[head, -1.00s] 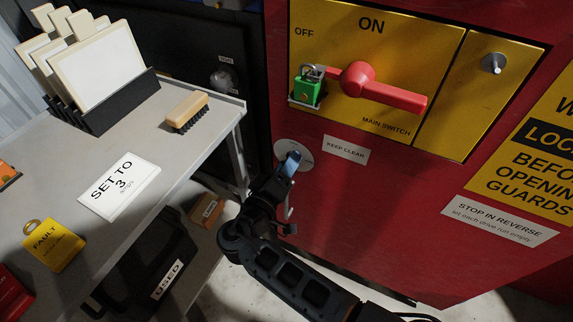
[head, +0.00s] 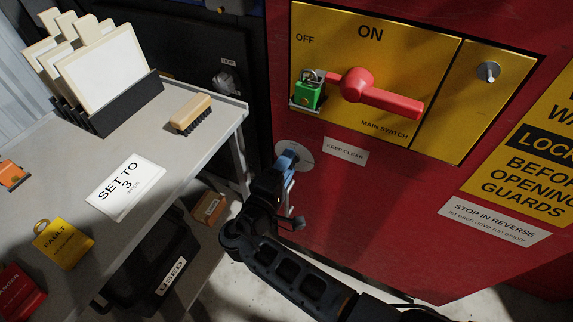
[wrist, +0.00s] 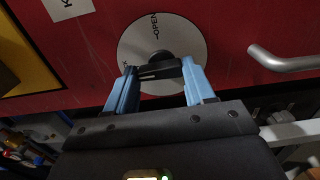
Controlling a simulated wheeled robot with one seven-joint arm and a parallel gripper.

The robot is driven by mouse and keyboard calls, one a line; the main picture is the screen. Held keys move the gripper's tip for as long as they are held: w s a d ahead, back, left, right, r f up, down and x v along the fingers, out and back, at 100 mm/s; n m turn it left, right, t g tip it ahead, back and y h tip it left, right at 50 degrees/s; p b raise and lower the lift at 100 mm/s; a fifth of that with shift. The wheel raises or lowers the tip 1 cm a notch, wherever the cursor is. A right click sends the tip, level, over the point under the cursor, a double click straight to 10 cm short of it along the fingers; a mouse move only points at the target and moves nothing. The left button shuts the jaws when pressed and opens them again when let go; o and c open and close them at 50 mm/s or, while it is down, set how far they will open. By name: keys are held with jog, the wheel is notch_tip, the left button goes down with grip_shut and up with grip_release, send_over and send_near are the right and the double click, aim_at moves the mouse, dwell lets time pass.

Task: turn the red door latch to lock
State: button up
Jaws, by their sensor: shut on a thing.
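The door latch is a black knob with a bar (wrist: 157,69) on a round white plate (wrist: 193,30) on the red door (wrist: 245,20). The plate reads OPEN at its top in the wrist view; another word at its lower left is mostly hidden. My gripper (wrist: 160,68) has its blue fingers on either side of the bar and is shut on it. In the head view my gripper (head: 286,162) reaches the white plate (head: 304,155) low on the door's left side, covering most of the latch.
Above are a red main switch handle (head: 390,101) and a green padlock (head: 308,93). A grey table (head: 205,150) with a brush (head: 191,113) and cards stands at left. A metal handle (wrist: 285,62) sits right of the latch in the wrist view.

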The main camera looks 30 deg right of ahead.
dwell(0.3)
jog(key=o, duration=1)
jog(key=shift+o, duration=0.2)
jog(key=shift+s+a, duration=0.1)
jog(key=shift+a, duration=0.05)
jog(key=v, duration=0.7)
jog(key=shift+a, duration=0.2)
jog(key=shift+s+f, duration=0.1)
jog(key=shift+s, duration=0.1)
